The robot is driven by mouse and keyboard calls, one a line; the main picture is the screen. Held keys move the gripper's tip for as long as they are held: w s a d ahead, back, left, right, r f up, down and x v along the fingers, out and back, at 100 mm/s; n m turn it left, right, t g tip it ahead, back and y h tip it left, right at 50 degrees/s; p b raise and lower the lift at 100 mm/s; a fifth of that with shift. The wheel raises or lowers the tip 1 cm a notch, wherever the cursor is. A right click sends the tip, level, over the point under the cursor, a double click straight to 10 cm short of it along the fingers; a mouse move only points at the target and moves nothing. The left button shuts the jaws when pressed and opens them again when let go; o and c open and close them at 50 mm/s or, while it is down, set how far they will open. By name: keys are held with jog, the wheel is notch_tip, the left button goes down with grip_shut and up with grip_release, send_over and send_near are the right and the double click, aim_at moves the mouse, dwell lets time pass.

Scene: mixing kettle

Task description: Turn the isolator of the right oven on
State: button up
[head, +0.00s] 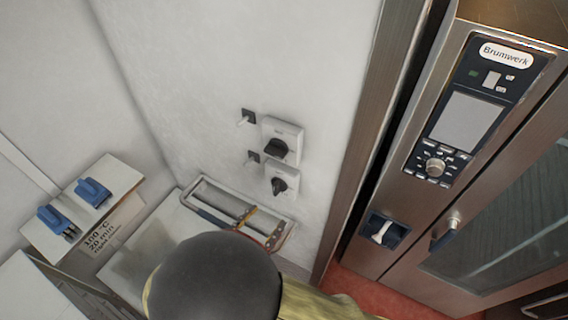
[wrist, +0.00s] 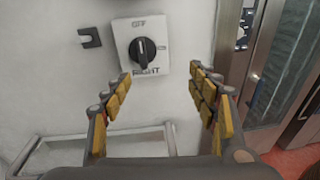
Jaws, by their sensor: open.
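The isolator labelled RIGHT (wrist: 142,44) is a white box on the wall in the wrist view, with OFF printed above its black knob (wrist: 143,50). The knob stands upright, in line with OFF. My gripper (wrist: 160,76) is open and empty, its yellow-padded fingers spread below and in front of the box, apart from the knob. In the head view two isolators sit one above the other, an upper one (head: 282,140) and a lower one (head: 282,180); their labels are too small to read.
A small dark hook (wrist: 90,38) is left of the box. The Brumwerk oven (head: 440,170) is at right. Blue-handled items (head: 92,191) lie on a shelf at left.

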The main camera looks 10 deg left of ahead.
aim_at(274, 187)
jog(key=shift+n+t+y, duration=0.4)
jog(key=shift+n+t, duration=0.3)
jog(key=shift+t, duration=0.1)
jog(key=shift+w+d+r, duration=0.15)
jog(key=shift+w+r, duration=0.25)
jog(key=shift+w, duration=0.95)
jog(key=shift+w+d+r, duration=0.2)
jog(key=shift+w+r, duration=0.25)
jog(key=shift+w, duration=0.95)
jog(key=shift+w+d+r, duration=0.15)
jog(key=shift+w+r, duration=0.25)
jog(key=shift+w, duration=0.95)
jog(key=shift+w, duration=0.1)
jog(key=c, duration=1.5)
grip_shut()
